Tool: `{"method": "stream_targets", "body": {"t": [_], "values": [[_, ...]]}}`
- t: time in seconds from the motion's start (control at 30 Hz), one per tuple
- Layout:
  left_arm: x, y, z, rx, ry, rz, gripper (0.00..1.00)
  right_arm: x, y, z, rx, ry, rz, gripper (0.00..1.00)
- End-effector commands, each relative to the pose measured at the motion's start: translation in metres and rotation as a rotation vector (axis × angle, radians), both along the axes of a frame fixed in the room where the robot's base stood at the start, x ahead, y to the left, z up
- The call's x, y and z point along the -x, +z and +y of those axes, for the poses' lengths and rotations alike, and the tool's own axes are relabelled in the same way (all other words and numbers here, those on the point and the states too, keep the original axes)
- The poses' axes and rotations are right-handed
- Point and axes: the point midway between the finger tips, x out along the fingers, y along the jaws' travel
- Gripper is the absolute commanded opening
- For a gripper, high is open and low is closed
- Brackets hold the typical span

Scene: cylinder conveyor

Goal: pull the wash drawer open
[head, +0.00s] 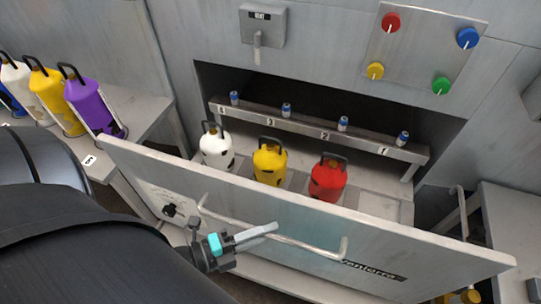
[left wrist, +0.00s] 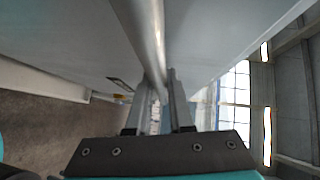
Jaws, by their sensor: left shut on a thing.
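The wash drawer (head: 405,245) stands pulled out from the cabinet in the head view, its pale front panel slanting across the picture. A long metal bar handle (head: 313,247) runs along that front. My left gripper (head: 258,233) is at the handle's left half, shut on the bar. In the left wrist view the handle bar (left wrist: 148,35) runs down between the two fingers of my left gripper (left wrist: 158,95). A white cylinder (head: 216,150), a yellow cylinder (head: 269,163) and a red cylinder (head: 327,180) stand upright in the drawer. My right gripper is not in view.
A numbered rail (head: 310,130) with several blue-capped fittings spans the opening behind the cylinders. A lever (head: 258,42) and a panel of coloured knobs (head: 425,45) are above. Several cylinders, one purple (head: 95,103), stand on the left bench (head: 140,112). Another bench (head: 510,235) is at right.

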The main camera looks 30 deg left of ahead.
Motion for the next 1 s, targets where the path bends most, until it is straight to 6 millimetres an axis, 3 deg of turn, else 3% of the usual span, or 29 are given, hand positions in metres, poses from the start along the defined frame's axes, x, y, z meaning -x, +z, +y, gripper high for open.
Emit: {"method": "stream_targets", "body": {"t": [0.53,0.57,0.8,1.0], "values": [[0.0082,-0.0007,-0.0019,-0.001,0.002,0.001,0.00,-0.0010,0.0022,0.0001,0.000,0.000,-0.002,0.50],[0.0082,-0.0007,-0.0019,-0.001,0.002,0.001,0.23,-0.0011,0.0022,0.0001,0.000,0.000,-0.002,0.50],[0.0080,-0.0003,-0.0019,0.000,0.001,0.000,0.50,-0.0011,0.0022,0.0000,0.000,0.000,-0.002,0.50],[0.0079,-0.0001,-0.0020,0.000,0.000,0.000,0.50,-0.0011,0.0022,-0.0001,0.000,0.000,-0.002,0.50]]}}
